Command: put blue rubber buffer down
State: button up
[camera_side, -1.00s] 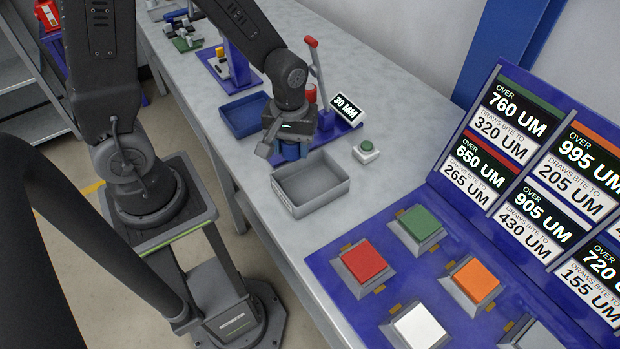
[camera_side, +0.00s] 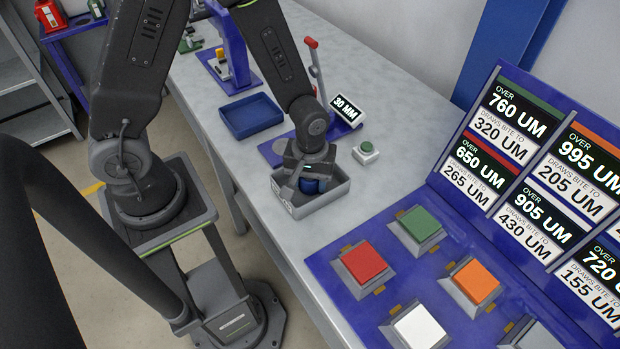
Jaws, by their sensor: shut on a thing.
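The blue rubber buffer (camera_side: 313,186) shows as a small dark blue round piece under my gripper (camera_side: 308,178). My gripper is shut on it and holds it over or inside the grey open tray (camera_side: 331,196). My gripper and wrist hide part of the buffer and much of the tray. I cannot tell whether the buffer touches the tray floor.
An empty blue tray (camera_side: 251,115) lies behind on the grey bench (camera_side: 386,165). A blue stand plate with a red-handled lever (camera_side: 317,70) and a "30 MM" sign (camera_side: 346,109) stands behind my wrist. Coloured buttons on a blue panel (camera_side: 385,270) are in front.

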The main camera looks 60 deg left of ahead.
jog(key=shift+f, duration=0.1)
jog(key=o, duration=1)
notch_tip(320, 180, up, 12)
jog(key=s+a+r+m+t, duration=0.1)
jog(key=s+r+m+t, duration=0.1)
jog(key=r, duration=0.3)
jog(key=s+a+r+m+t, duration=0.1)
jog(key=s+r+m, duration=0.3)
jog(key=r, duration=0.1)
jog(key=s+a+r+m+t, duration=0.1)
jog(key=s+r+m+t, duration=0.1)
jog(key=r, duration=0.3)
jog(key=shift+s+a+m+t, duration=0.35)
jog(key=shift+s+m, duration=0.15)
jog(key=shift+s, duration=0.1)
